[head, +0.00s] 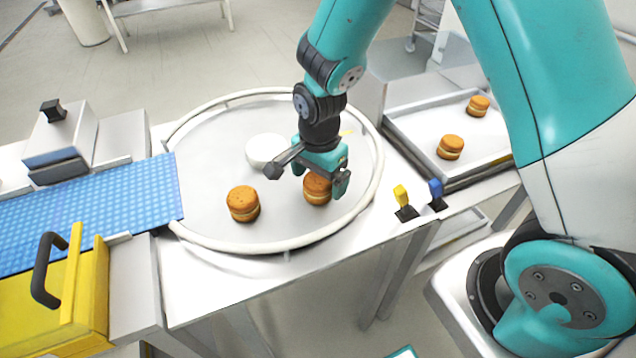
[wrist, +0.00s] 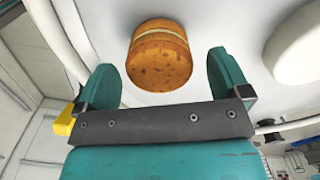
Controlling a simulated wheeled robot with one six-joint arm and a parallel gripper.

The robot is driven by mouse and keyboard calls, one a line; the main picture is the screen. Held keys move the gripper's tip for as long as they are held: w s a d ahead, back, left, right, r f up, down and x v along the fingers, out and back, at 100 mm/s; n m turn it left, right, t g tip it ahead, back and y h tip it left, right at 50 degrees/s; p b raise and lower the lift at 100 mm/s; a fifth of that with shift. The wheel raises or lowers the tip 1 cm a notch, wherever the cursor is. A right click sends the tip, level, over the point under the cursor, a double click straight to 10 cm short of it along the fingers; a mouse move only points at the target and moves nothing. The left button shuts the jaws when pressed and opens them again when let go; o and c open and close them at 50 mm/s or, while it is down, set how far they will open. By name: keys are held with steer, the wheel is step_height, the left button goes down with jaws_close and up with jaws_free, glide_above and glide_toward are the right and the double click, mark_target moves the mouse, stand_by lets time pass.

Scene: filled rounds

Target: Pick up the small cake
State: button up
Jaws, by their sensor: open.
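A small round orange-brown cake with a pale filling band (head: 317,188) stands on the round white table (head: 210,215), partly hidden by my gripper in the head view. It also shows in the wrist view (wrist: 160,58), just beyond the fingertips and between their lines. My gripper (head: 310,180) is open and empty, close to this cake; it also shows in the wrist view (wrist: 165,78). A second similar cake (head: 243,204) stands to the left on the same table. Two more cakes, a nearer one (head: 450,147) and a farther one (head: 478,106), sit on the tray at right.
A white round object (head: 266,151) lies on the round table behind the cakes. A raised rail (head: 290,245) rings the table. A blue conveyor belt (head: 90,215) ends at its left edge. A metal tray (head: 420,125) and yellow (head: 401,195) and blue (head: 436,189) levers are at right.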

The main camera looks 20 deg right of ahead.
steer(key=shift+f, duration=1.25)
steer(key=c, duration=0.8)
steer(key=shift+o, duration=0.3)
steer(key=shift+r, duration=0.1)
